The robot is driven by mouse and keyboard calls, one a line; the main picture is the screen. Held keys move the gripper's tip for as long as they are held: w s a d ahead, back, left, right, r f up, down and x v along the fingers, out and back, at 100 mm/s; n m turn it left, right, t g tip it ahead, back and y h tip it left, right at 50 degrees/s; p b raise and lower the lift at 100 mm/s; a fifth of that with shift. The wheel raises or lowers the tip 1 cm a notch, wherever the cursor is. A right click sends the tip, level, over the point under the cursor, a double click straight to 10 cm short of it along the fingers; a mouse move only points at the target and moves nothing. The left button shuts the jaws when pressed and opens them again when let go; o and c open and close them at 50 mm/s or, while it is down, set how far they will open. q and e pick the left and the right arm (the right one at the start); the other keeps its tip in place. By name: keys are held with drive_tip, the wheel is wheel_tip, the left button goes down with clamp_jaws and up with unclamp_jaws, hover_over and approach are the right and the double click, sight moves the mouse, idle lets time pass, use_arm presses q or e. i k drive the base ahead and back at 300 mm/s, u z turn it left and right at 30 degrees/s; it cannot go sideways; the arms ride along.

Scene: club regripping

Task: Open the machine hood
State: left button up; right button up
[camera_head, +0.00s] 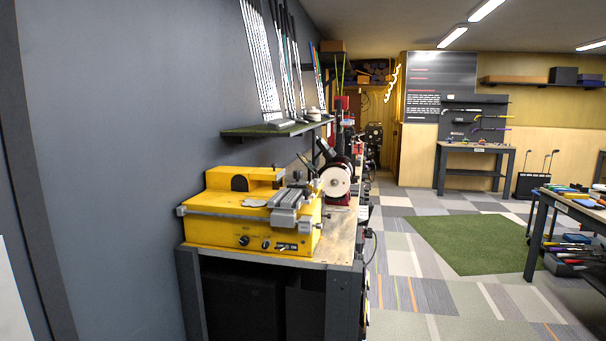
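A yellow bench machine (248,222) stands on a workbench against the grey wall, left of the picture's middle. It has dark knobs on its front face, a raised yellow block at the back, and a grey metal slide on top at its right. I cannot tell whether any part of it is a hood, or whether one is open or closed. Neither of my grippers shows in the head view.
The workbench (345,247) also bears a grinder with a pale wheel (336,181). A shelf (276,129) with club shafts hangs above. A table (540,240) with tools stands at the right. The tiled floor (400,265) between is clear, with a green mat (483,243).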

sight(271, 174)
drive_tip(key=z, duration=0.35)
drive_tip(key=i, duration=1.45)
drive_tip(key=u, duration=0.2)
